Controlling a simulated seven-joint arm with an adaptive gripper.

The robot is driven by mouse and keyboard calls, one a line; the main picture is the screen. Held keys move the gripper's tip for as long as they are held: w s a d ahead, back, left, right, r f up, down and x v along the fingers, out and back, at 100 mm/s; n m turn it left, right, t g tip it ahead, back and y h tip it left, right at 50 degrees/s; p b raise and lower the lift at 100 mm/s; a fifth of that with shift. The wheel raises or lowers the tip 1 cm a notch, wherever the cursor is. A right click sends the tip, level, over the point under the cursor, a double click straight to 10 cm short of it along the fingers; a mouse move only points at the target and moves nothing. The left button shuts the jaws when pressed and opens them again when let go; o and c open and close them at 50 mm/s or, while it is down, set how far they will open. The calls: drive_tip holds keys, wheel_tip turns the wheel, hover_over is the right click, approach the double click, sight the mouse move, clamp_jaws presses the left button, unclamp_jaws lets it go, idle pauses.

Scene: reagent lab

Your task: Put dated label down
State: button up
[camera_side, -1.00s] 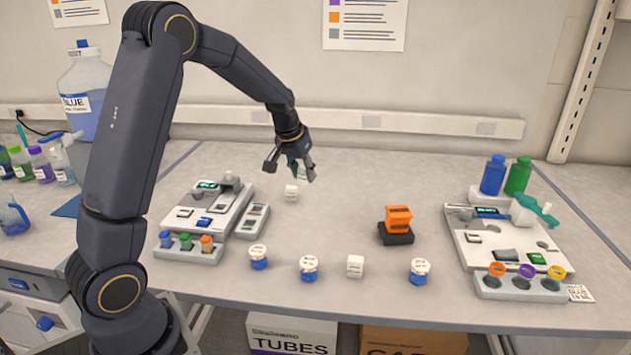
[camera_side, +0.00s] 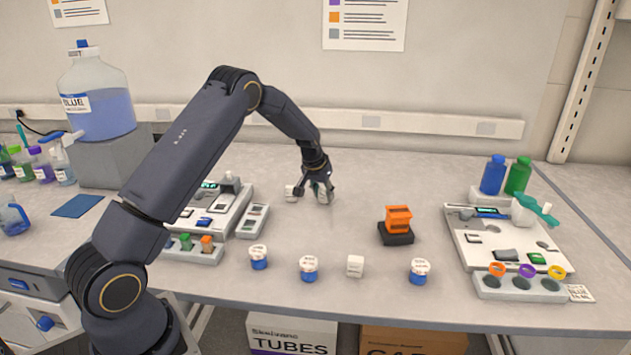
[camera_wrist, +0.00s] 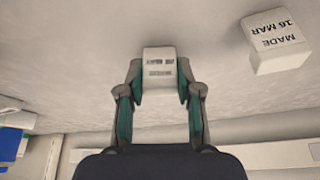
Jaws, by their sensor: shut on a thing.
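My gripper (camera_side: 322,192) is low over the back middle of the bench, its fingers shut on a small white label block (camera_wrist: 158,68). The wrist view shows the block between the green-padded fingertips (camera_wrist: 158,88). It has two short dark printed lines that I cannot read. In the side view the fingers partly hide it, and I cannot tell whether it touches the bench. A second white block (camera_wrist: 276,41), printed "MADE 16 MAR", stands apart on the bench. The side view shows a white block (camera_side: 291,192) just left of my gripper.
Blue-and-white jars (camera_side: 309,268) and another white block (camera_side: 355,266) stand along the front. An orange item on a black base (camera_side: 396,236) is right of centre. Trays stand left (camera_side: 245,222) and right (camera_side: 467,255).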

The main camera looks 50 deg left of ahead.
drive_tip(key=shift+o, duration=1.4)
drive_tip(key=shift+f, duration=0.15)
drive_tip(key=o, duration=0.5)
drive_tip(key=shift+c, duration=0.2)
